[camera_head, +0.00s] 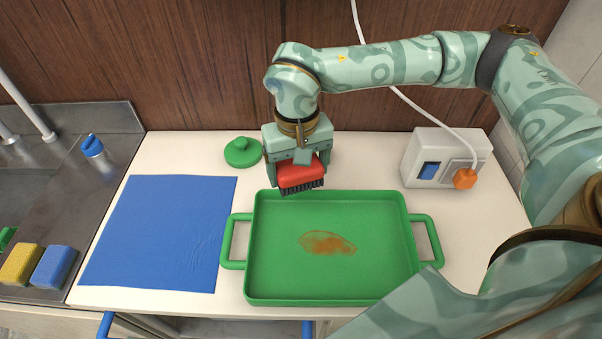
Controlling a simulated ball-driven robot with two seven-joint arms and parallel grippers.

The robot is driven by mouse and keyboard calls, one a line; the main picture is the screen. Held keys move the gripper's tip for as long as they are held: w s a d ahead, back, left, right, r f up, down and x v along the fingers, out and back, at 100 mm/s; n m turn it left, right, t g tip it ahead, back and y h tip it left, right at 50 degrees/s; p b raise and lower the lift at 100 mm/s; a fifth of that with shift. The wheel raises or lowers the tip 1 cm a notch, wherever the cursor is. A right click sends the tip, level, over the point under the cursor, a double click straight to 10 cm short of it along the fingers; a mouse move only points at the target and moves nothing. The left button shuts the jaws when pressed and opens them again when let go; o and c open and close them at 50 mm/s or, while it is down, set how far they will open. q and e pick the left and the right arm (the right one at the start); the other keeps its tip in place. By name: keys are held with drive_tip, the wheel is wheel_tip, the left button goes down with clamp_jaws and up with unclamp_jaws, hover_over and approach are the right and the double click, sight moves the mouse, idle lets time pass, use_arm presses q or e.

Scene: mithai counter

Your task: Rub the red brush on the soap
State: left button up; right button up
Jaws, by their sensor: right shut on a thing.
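My right gripper (301,168) is shut on the red brush (299,178). The brush's dark bristles point down, over or just behind the back rim of the green tray, and it looks raised above the counter. The tray (285,281) has a handle on each side and an orange-brown smear (327,243) on its floor. I cannot tell for sure which thing is the soap. A yellow block (20,264) and a blue block (54,267) sit at the sink's front left. My left gripper is not in view.
A blue cloth (160,232) lies flat left of the tray. A green knobbed lid (243,152) sits behind it. A white socket box (446,154) with an orange plug (465,179) stands at the back right.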

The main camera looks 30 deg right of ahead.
drive_tip(key=w+d+f+m, duration=0.4)
drive_tip(key=w+d+m, duration=0.8)
drive_tip(key=w+m, duration=0.3)
drive_tip(key=shift+m, duration=0.4)
drive_tip(key=f+b, duration=0.3)
drive_tip(key=b, duration=0.1)
drive_tip(key=s+f+b, duration=0.1)
drive_tip(key=f+b, duration=0.1)
drive_tip(key=shift+f+b, duration=0.3)
drive_tip(key=shift+r, duration=0.15)
drive_tip(key=shift+f, duration=0.55)
drive_tip(key=shift+s, duration=0.1)
wheel_tip(320, 180, up, 7)
drive_tip(key=p, duration=0.6)
